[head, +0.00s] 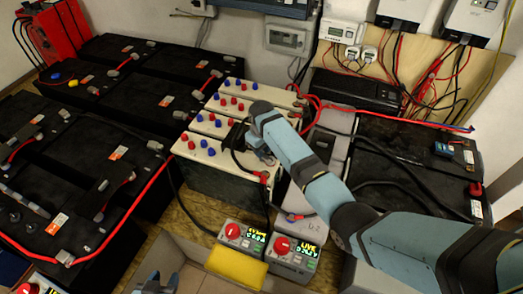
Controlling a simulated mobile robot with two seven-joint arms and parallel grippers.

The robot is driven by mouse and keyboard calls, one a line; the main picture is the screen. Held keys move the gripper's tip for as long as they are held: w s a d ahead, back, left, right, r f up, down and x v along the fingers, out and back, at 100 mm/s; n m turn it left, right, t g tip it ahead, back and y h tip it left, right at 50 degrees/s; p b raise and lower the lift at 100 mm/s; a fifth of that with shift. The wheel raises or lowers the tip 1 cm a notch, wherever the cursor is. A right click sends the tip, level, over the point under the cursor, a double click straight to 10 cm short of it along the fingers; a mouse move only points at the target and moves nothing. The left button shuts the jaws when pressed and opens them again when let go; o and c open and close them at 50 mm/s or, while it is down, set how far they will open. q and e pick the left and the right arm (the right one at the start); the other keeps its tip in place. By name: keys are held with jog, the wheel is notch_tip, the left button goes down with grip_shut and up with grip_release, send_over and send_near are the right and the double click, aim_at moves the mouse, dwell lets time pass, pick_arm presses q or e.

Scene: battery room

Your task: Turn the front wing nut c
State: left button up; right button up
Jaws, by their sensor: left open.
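A cream-topped battery (222,152) with red and blue caps stands in the middle, in a row with similar ones behind it. The front wing nut c cannot be made out; it is too small or hidden behind my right gripper. My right gripper (262,156) reaches over the right end of the front cream battery, close to its red terminal (264,178) and black cables. My own wrist hides its fingertips, so I cannot tell whether it is open or touches anything. My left gripper (160,284) shows only its tips at the bottom edge, open and apart from the batteries.
Two grey meter boxes with red knobs (232,231) (281,244) and a yellow sponge-like block (237,266) sit in front. Black batteries (90,160) fill the left; another black battery (415,160) stands right. Red and black cables cross between them. Wall units stand behind.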

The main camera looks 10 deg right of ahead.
jog(key=shift+f, duration=0.35)
grip_shut()
jog(key=n+p, duration=0.3)
jog(key=p, duration=0.1)
jog(key=shift+r+n+p, duration=0.3)
jog(key=shift+n, duration=0.1)
jog(key=shift+a+f+n, duration=0.1)
jog(key=shift+f+n, duration=0.15)
jog(key=shift+n, duration=0.45)
grip_release()
